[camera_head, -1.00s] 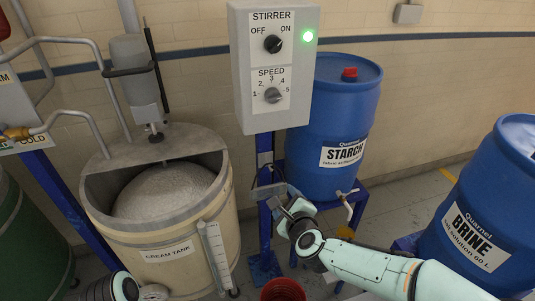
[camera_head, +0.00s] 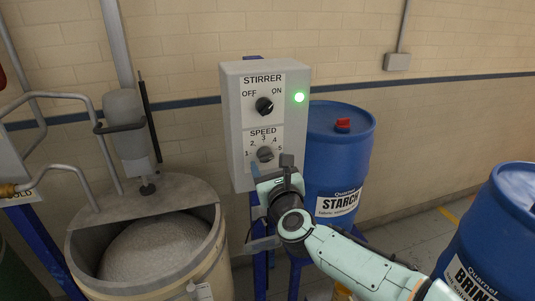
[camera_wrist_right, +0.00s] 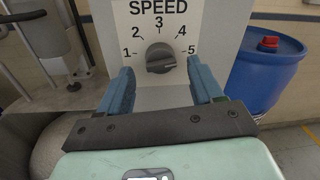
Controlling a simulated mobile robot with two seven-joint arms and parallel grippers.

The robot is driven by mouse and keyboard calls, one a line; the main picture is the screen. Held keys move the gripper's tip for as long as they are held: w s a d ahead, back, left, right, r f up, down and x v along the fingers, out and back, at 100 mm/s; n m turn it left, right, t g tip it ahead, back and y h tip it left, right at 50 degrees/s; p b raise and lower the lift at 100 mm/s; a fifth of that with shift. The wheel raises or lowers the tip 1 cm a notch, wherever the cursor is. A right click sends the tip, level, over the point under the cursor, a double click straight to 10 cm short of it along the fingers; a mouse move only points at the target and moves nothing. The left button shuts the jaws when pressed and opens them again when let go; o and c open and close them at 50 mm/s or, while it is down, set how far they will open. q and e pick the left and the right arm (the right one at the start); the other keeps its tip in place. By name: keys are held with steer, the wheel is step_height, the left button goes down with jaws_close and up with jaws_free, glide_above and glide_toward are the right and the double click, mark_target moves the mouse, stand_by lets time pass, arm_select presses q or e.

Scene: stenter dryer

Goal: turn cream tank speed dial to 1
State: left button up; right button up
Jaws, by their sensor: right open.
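The speed dial (camera_head: 265,154) is a grey knob on the lower half of the stirrer control box (camera_head: 236,130), under the SPEED label, with numbers 1 to 5 around it. In the right wrist view the dial (camera_wrist_right: 161,58) has a grip bar lying nearly sideways, slightly tilted; I cannot tell for sure which end is the pointer. My right gripper (camera_head: 274,176) is just below and in front of the dial. Its two blue fingers (camera_wrist_right: 161,82) are open, empty and apart from the knob, one to each side below it. My left gripper is not in view.
The stirrer switch (camera_head: 264,106) sits above the dial beside a lit green lamp (camera_head: 299,98). The cream tank (camera_head: 85,241) stands at left. The blue starch drum (camera_head: 348,150) stands behind my right arm, and the brine drum (camera_head: 485,230) stands at right.

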mark_target(266, 156)
steer(key=shift+p+x, duration=0.4)
steer(key=shift+x, duration=1.05)
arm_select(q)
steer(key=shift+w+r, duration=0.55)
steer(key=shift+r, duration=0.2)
arm_select(e)
steer(key=shift+s, duration=0.1)
steer(key=shift+c, duration=0.9)
steer(key=c, duration=0.9)
steer(key=shift+o, duration=0.2)
